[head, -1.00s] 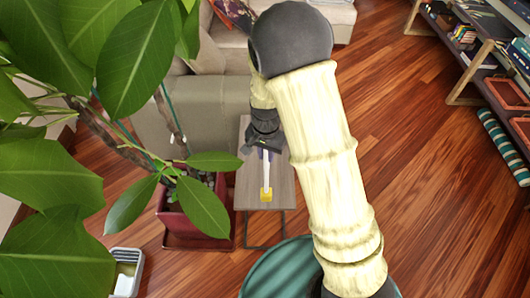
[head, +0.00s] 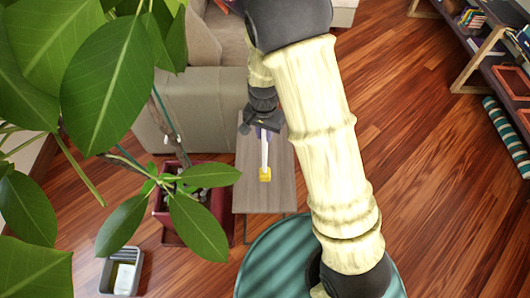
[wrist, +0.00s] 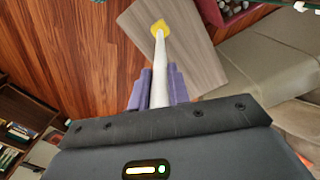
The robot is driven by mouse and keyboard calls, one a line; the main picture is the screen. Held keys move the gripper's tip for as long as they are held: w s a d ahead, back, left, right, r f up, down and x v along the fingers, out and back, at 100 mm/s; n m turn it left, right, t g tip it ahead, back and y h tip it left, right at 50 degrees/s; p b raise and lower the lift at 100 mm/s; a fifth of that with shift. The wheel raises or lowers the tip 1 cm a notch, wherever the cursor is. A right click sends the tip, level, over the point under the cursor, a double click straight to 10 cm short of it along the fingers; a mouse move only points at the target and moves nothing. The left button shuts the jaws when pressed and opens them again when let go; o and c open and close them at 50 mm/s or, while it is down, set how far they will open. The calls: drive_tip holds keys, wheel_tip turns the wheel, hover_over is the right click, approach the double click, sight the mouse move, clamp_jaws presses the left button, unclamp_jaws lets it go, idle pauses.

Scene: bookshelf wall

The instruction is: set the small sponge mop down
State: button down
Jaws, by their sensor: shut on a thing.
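The small sponge mop has a white handle and a yellow head (head: 264,174). It shows over the small wooden side table (head: 252,197) in the head view. In the wrist view the mop (wrist: 159,62) points away from me, its yellow head over the table top (wrist: 190,55). My gripper (wrist: 153,88) has purple fingers shut on the mop's handle; it also shows in the head view (head: 262,130). I cannot tell whether the yellow head touches the table. The handle's near end is hidden by my gripper.
A leafy plant in a red pot (head: 222,208) stands left of the table, its leaves covering much of the head view. A sofa (head: 190,105) is behind the table. A grey bin (head: 122,272) is at lower left. Wood floor (head: 430,190) is open at right, before a shelf (head: 480,65).

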drive_tip(key=shift+s, duration=0.15)
drive_tip(key=p, duration=0.1)
hover_over(265, 155)
drive_tip(key=shift+w+a+f, duration=0.1)
drive_tip(key=shift+w+f, duration=0.05)
drive_tip(key=shift+f, duration=1.3)
drive_tip(key=shift+w+a+f, duration=0.1)
drive_tip(key=shift+f, duration=1.35)
drive_tip(key=shift+d+f, duration=0.1)
drive_tip(key=shift+f+p, duration=0.85)
drive_tip(key=shift+f, duration=1.15)
drive_tip(key=shift+f, duration=0.15)
drive_tip(key=c, duration=1.3)
unclamp_jaws()
